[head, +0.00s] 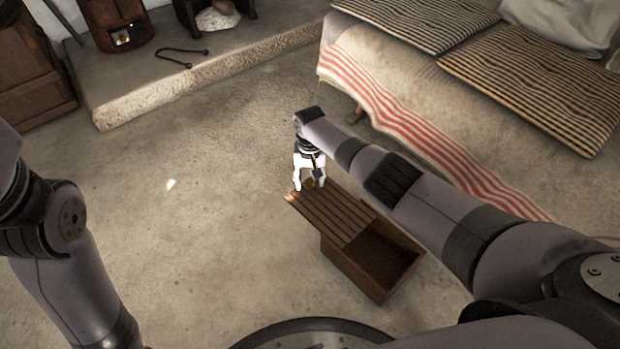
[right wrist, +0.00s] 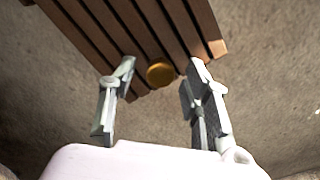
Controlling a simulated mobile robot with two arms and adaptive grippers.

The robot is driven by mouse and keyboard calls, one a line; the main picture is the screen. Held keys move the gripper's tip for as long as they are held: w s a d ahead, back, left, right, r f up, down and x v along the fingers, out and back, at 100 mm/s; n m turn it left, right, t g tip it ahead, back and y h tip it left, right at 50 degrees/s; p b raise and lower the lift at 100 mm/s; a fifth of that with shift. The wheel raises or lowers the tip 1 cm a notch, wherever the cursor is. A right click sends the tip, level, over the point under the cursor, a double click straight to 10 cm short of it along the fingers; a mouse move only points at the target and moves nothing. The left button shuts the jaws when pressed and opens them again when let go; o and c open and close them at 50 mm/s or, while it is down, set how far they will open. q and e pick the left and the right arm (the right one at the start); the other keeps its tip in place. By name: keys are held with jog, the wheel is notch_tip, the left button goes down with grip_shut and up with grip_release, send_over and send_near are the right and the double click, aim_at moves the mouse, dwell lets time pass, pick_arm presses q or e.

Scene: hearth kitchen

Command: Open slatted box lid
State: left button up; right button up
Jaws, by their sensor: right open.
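The slatted lid (head: 335,213) is brown wood and lies partly off its wooden box (head: 372,268), reaching out over the floor. The right part of the box is uncovered and its inside shows. A round brass knob (right wrist: 160,75) sits near the lid's end in the right wrist view. My right gripper (head: 309,188) is at the lid's far left end, at the knob. In the right wrist view its open fingers (right wrist: 162,65) stand on either side of the knob with gaps. My left arm is at the left edge; its gripper is out of view.
A bench (head: 460,110) with striped cushions and a red-striped cloth is at upper right. A stone hearth ledge (head: 200,70) with an iron tool (head: 182,57) is at upper left. The floor left of the box is clear.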

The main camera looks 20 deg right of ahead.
notch_tip(320, 180, up, 12)
dwell(0.7)
dwell(0.4)
